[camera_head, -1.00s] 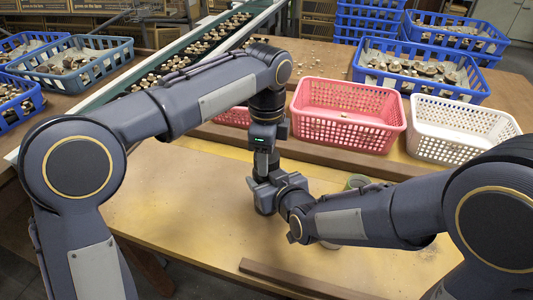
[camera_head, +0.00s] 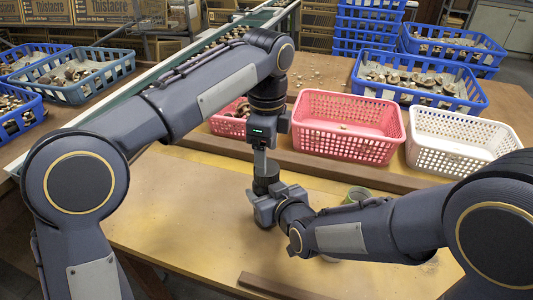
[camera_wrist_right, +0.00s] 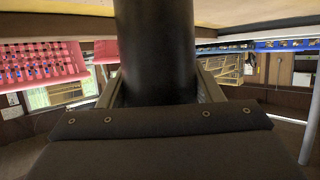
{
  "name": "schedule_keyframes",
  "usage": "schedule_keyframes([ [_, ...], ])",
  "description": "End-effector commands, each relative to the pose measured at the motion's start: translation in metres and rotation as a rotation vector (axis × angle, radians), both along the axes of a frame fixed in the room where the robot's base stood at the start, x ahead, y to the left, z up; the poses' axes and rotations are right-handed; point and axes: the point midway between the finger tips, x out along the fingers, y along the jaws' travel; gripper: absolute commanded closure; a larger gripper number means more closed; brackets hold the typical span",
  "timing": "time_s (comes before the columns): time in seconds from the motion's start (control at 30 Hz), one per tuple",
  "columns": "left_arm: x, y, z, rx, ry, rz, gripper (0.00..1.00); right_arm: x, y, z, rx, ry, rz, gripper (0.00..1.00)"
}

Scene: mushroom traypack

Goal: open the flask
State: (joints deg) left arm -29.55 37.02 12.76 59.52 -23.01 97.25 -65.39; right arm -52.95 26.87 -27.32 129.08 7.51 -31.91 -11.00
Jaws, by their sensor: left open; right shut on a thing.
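The flask (camera_head: 266,180) is a dark cylinder, standing about upright over the front of the wooden table. It shows between my two grippers in the head view, and as a wide black cylinder (camera_wrist_right: 155,50) in the right wrist view. My right gripper (camera_head: 270,204) is shut on it from the side, with one finger on each side in the wrist view (camera_wrist_right: 160,88). My left gripper (camera_head: 262,164) points down just above the flask and is open. A pale grey piece there may be its finger or the flask's neck. The flask's lower end is mostly hidden.
A pink basket (camera_head: 346,145) and a white basket (camera_head: 450,157) stand behind my right arm. A green cup-like thing (camera_head: 358,193) is partly hidden by that arm. A wooden strip (camera_head: 275,287) lies at the front edge. The table's left front (camera_head: 170,205) is clear.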

Motion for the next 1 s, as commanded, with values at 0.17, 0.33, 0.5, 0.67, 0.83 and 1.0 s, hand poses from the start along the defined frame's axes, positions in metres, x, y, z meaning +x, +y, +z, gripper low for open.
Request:
schedule_keyframes([
  [0.17,0.001,-0.001,0.018,0.0,0.001,-0.246,0.31,0.0,0.0,0.0,0.0,0.0,0.0,1.0],
  [0.33,0.001,0.001,0.027,-0.001,0.002,-0.412,0.31,0.0,0.0,0.0,0.0,0.0,0.0,1.0],
  [0.5,0.0,0.001,0.011,0.002,0.004,-0.436,0.31,0.0,0.0,0.0,0.0,-0.001,0.0,1.0],
  [0.67,0.0,0.002,-0.015,0.002,0.005,-0.434,0.31,0.0,0.0,0.0,0.0,-0.001,0.0,1.0],
  [0.83,0.0,0.001,-0.037,0.0,0.004,-0.433,0.31,0.0,0.0,0.0,0.0,-0.001,0.0,1.0],
  [1.0,0.0,0.001,-0.048,-0.001,0.002,-0.432,0.31,0.0,0.0,0.0,0.0,-0.001,0.0,1.0],
])
